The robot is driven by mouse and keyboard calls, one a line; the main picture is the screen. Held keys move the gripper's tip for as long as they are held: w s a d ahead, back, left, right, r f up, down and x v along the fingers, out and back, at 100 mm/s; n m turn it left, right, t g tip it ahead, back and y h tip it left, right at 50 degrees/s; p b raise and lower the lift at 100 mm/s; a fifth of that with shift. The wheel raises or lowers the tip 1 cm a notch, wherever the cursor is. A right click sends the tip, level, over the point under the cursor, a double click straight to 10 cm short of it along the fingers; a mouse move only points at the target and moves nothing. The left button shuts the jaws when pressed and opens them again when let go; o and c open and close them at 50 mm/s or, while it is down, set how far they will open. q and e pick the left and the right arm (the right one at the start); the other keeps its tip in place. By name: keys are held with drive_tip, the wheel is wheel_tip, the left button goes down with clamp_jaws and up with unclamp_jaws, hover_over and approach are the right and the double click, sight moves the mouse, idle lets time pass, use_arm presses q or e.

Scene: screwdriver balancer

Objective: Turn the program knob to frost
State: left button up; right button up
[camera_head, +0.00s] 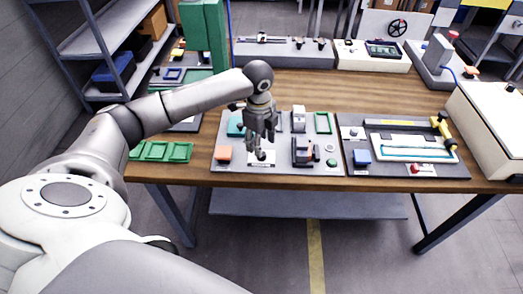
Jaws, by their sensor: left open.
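My left gripper (261,152) is open, pointing down over the left part of a grey fixture board (283,167) near the table's front edge. Its fingers hang in front of a white label on the board; contact with the board cannot be told. No thing between the fingers can be made out. I cannot pick out a program knob or a frost mark for sure at this size. A white box (495,130) at the right edge has small dark parts on top. My right gripper is not in view.
A green tray (160,151) is at left. Bare wood (330,90) lies behind the boards.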

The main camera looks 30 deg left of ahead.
use_arm(q)
drive_tip(key=shift+w+f, duration=0.15)
drive_tip(key=shift+f, duration=2.55)
clamp_jaws()
